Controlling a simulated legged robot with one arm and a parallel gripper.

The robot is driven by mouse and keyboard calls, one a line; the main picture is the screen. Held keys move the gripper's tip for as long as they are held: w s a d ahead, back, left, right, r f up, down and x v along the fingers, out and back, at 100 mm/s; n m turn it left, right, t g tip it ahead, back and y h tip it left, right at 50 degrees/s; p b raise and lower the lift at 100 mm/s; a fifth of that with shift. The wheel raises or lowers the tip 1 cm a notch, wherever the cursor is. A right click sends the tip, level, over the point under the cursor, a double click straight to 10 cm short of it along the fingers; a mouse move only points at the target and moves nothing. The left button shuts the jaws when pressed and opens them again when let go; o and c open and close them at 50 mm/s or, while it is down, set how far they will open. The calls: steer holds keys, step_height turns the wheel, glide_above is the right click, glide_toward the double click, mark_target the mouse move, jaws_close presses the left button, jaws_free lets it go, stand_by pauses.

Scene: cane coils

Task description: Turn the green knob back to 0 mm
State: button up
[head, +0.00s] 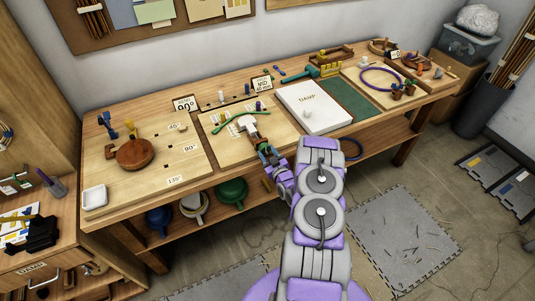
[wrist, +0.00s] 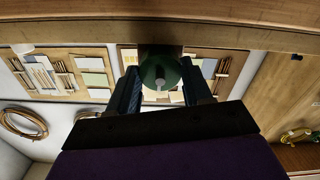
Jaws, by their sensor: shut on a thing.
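In the head view my gripper (head: 267,153) is at the bench's front edge, below the middle board (head: 272,118). My gripper is shut on the knob. The knob's scale and its mm reading cannot be made out, and in the head view my gripper largely hides the knob.
A green curved strip (head: 232,119) lies on the middle board. A left board (head: 200,155) holds a brown round block (head: 135,153) and angle labels. A white "DAMP" slab (head: 325,118) and a purple ring (head: 380,79) are to the right. Pots (head: 232,192) stand on the shelf below.

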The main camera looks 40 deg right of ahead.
steer(key=shift+f+n, duration=0.2)
steer(key=shift+n, duration=0.1)
stand_by(0.4)
steer(key=o, duration=0.9)
steer(key=shift+o, duration=0.7)
steer(key=shift+r, duration=0.1)
steer(key=v, duration=1.7)
steer(key=shift+s, duration=0.15)
steer(key=shift+d, duration=0.2)
